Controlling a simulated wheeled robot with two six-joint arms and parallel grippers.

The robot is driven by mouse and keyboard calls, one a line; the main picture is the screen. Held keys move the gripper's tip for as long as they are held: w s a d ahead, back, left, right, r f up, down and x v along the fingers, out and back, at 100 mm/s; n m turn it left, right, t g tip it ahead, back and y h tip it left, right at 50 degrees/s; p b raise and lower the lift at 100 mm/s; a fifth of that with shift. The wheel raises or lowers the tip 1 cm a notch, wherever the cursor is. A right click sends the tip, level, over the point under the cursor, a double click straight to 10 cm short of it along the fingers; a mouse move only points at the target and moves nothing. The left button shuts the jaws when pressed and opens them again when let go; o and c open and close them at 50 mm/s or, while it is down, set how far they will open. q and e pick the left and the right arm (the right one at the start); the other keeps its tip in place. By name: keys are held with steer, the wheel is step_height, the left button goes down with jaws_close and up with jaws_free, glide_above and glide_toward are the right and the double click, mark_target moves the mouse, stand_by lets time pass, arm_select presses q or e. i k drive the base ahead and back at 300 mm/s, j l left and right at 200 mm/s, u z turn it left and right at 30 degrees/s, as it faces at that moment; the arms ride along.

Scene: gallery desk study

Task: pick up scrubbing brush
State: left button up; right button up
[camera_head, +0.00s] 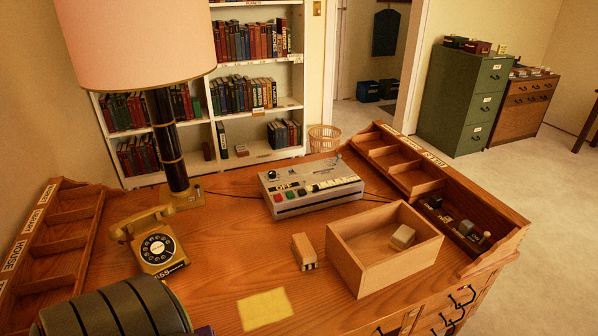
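A small wooden block with a dark-and-light striped end, which looks like the scrubbing brush (304,252), lies on the wooden desk (220,240). It is just left of an open wooden box (372,272) and apart from it. Its bristles are too small to make out clearly. A pale block (402,237) lies inside the box. Neither of my grippers is in view.
A grey device with buttons (312,190) stands behind the brush. A yellow paper (265,308) lies in front. A brass telephone (157,247), a lamp (165,110) and a dark ribbed object (115,312) occupy the left. A compartment organiser (415,180) lines the right edge.

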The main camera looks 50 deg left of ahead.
mark_target(304, 252)
steer(key=u, duration=1.45)
steer(key=i+l, duration=0.1)
steer(key=l, duration=0.35)
steer(key=i+l+u, duration=0.1)
steer(key=l, duration=0.35)
steer(key=i, duration=0.05)
